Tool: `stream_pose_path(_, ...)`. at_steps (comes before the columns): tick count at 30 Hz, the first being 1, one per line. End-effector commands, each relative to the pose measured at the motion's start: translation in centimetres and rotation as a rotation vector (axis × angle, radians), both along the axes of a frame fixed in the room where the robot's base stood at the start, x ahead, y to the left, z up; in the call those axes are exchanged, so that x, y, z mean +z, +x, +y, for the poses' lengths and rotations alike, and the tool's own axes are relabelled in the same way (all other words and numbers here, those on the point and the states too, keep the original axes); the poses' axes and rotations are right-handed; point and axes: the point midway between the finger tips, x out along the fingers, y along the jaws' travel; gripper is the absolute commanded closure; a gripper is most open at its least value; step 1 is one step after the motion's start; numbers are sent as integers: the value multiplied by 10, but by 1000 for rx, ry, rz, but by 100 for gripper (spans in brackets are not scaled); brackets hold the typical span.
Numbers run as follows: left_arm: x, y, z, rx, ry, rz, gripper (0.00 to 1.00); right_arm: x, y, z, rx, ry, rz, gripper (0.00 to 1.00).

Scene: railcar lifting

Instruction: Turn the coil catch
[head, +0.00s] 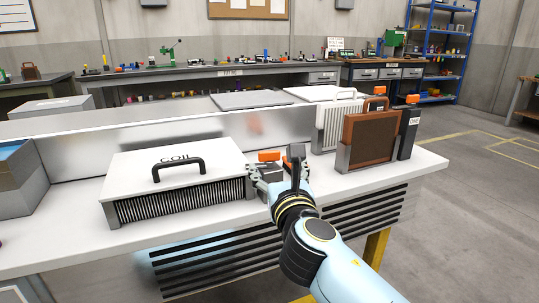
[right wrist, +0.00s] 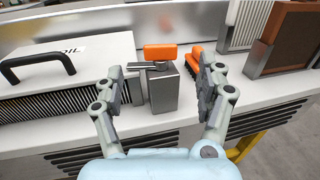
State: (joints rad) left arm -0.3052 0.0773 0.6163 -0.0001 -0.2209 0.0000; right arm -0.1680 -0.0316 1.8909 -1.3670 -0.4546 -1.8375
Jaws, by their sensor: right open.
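The coil catch has an orange grip (right wrist: 160,52) on top of a grey metal post (right wrist: 164,92). A thin metal bar sticks out left from it toward the coil. In the head view its orange top (head: 269,156) shows just behind my right gripper (head: 275,167). The coil (head: 180,180) is a white-topped finned box with a black handle, left of the catch. In the right wrist view my right gripper (right wrist: 160,75) is open, one finger on each side of the post, with nothing held. Contact with the post cannot be told. My left gripper is not in view.
Another orange piece (right wrist: 194,62) lies right of the post, partly behind a finger. A brown-framed filter (head: 373,138) stands in a metal holder farther right, near a white pleated filter (head: 333,125). A low metal wall (head: 90,147) runs behind the coil.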

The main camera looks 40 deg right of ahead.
Motion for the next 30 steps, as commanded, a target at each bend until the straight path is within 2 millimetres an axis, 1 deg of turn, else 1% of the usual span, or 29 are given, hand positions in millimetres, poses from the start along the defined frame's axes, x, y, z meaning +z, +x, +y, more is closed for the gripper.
stream_pose_path(1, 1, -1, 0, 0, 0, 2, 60, 2, 9, -5, 1, -2, -2, 27)
stream_pose_path(6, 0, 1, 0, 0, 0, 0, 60, 0, 41, -20, 0, 0, -1, 27)
stream_pose_path(9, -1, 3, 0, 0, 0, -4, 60, -1, 57, -28, 0, 2, 0, 27)
stream_pose_path(13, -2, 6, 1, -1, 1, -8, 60, -1, 73, -35, 0, 3, 0, 27)
stream_pose_path(18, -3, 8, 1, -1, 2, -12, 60, -1, 82, -40, 0, 5, 1, 27)
stream_pose_path(25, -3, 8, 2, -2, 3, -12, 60, -1, 82, -40, 1, 6, 1, 27)
stream_pose_path(26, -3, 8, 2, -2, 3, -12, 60, -1, 82, -40, 1, 6, 1, 28)
stream_pose_path(30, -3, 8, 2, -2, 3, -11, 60, -1, 82, -40, 1, 6, 1, 47)
